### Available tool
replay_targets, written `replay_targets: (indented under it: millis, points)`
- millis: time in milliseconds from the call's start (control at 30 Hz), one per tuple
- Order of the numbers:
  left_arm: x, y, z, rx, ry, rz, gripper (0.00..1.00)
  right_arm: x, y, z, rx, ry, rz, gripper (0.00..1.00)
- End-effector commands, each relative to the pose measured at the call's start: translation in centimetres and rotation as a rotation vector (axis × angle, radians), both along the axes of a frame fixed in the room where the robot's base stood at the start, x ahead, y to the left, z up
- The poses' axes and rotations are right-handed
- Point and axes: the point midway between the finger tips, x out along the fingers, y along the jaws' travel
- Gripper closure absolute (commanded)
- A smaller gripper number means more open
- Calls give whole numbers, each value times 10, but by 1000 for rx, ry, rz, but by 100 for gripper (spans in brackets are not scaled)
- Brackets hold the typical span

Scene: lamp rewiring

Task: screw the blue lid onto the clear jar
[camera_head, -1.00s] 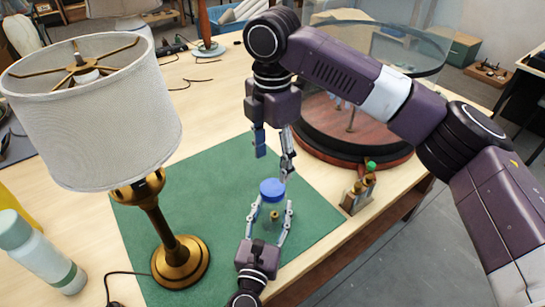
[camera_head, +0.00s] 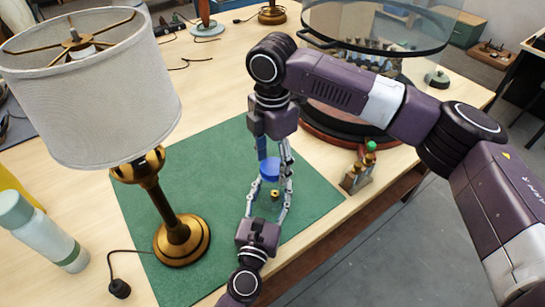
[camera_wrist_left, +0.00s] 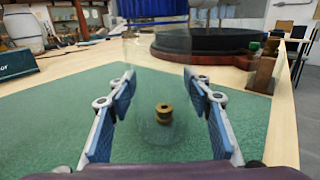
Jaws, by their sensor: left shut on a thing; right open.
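The blue lid (camera_head: 270,171) sits at the top of the clear jar (camera_head: 268,188); whether it is threaded on cannot be told. The jar stands on the green mat (camera_head: 215,160), with a small brass part (camera_head: 275,194) showing through it. In the left wrist view the jar (camera_wrist_left: 155,75) fills the space between the fingers, and the ridged lid (camera_wrist_left: 155,9) shows at the top edge. My left gripper (camera_head: 268,186) is shut on the jar from the near side. My right gripper (camera_head: 274,160) points down, open, its fingers on either side of the lid.
A brass table lamp (camera_head: 174,232) with a pale shade stands left of the jar. A glass-topped round stand (camera_head: 330,125) is behind. A plug (camera_head: 120,288) lies front left.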

Motion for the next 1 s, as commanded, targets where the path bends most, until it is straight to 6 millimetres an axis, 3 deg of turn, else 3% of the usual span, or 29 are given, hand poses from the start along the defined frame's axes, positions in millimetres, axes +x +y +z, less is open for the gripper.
replay_targets:
  millis: [133,500,667,767,1000]
  points:
    - [0,0,-1,1,2,-1,100,0,0,0,0,0,0,46]
    - [0,0,-1,1,2,-1,100,0,0,0,0,0,-1,87]
    - [0,0,-1,1,2,-1,100,0,0,0,0,1,-40,88]
    - [0,0,-1,1,2,-1,100,-1,1,-1,3,3,-161,88]
    - [0,0,-1,1,2,-1,100,-1,1,-1,3,4,-632,88]
